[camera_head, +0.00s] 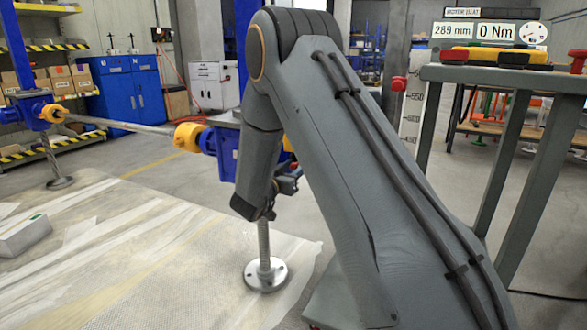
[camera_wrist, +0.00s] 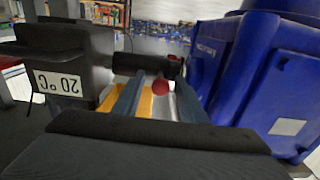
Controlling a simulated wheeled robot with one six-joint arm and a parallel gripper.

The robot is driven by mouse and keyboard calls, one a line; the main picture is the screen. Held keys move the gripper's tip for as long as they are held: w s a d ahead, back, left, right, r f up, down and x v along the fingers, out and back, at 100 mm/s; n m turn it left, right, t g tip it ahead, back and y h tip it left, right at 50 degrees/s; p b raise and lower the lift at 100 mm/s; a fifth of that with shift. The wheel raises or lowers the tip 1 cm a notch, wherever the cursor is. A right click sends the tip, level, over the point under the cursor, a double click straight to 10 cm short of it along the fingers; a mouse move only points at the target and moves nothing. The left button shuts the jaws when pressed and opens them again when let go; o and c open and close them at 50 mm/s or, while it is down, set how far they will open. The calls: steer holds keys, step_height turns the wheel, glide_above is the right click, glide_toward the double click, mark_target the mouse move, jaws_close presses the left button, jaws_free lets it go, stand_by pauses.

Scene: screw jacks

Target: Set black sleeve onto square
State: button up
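A blue screw jack (camera_head: 226,150) stands behind my arm on a screw with a round grey foot (camera_head: 265,273). Its blue housing (camera_wrist: 245,75) fills the right of the wrist view. A black, sleeve-like cylinder (camera_wrist: 145,64) lies level beyond my fingers, next to a black box (camera_wrist: 62,70) with an upside-down "20 °C" label. I cannot tell whether the two are joined. My gripper (camera_wrist: 158,92) shows as two blue-grey fingers with a gap between them; whether they touch the cylinder is unclear. In the head view my arm hides it. No square end is clearly visible.
A yellow coupling (camera_head: 188,137) and a long shaft (camera_head: 115,124) lead left to another blue jack (camera_head: 35,108). A grey stand (camera_head: 500,78) rises at right, carrying yellow and red items. A pale box (camera_head: 24,236) lies on the sheeted floor (camera_head: 130,265) at left.

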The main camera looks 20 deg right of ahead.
steer(key=p+v, duration=0.2)
steer(key=v, duration=0.5)
steer(key=shift+s+a, duration=0.3)
steer(key=shift+a, duration=0.05)
